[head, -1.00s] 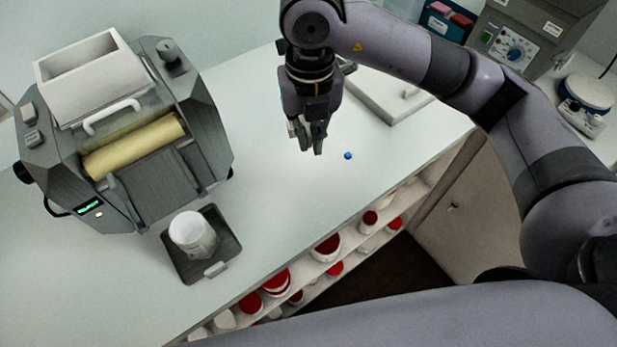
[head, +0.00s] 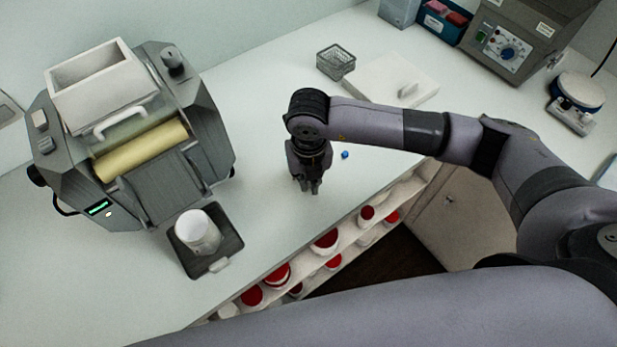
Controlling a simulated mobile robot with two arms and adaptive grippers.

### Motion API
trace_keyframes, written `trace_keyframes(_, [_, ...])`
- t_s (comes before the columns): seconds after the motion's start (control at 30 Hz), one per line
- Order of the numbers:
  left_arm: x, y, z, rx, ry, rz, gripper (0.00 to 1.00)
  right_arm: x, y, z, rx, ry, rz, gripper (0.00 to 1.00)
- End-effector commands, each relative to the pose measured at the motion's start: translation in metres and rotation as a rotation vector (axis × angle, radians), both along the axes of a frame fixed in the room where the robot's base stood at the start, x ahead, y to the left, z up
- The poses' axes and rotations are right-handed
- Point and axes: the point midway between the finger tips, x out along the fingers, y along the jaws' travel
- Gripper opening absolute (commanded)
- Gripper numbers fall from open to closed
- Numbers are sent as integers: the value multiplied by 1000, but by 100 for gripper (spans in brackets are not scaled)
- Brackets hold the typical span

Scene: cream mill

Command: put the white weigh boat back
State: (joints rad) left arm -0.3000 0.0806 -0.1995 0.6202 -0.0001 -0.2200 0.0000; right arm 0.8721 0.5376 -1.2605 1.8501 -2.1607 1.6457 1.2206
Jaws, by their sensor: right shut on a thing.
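My right gripper (head: 312,188) points down over the pale counter (head: 270,180), between the roller mill and the white slab. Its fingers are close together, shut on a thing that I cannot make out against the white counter. I cannot clearly pick out the white weigh boat anywhere in the head view. My left gripper is not in view.
The roller mill (head: 165,170) stands at left, with a white cup (head: 197,233) on a dark tray (head: 222,265) before it. A small blue thing (head: 345,154) lies beside the gripper. A wire basket (head: 335,62) and white slab (head: 375,88) stand behind. Red-lidded jars (head: 325,240) fill shelves below.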

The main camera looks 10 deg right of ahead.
Motion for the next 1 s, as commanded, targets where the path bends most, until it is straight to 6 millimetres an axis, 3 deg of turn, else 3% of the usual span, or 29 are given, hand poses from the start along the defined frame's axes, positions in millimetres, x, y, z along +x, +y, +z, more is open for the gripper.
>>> trace_keyframes(0.27, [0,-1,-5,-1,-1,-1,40,0,0,-4,1,0,0,0])
trace_keyframes(0.3, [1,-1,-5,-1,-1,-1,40,0,0,-4,1,0,0,8])
trace_keyframes(0.6, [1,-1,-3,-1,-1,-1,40,0,0,-2,1,0,0,27])
trace_keyframes(1.0, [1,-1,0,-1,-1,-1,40,1,1,4,2,-2,0,27])
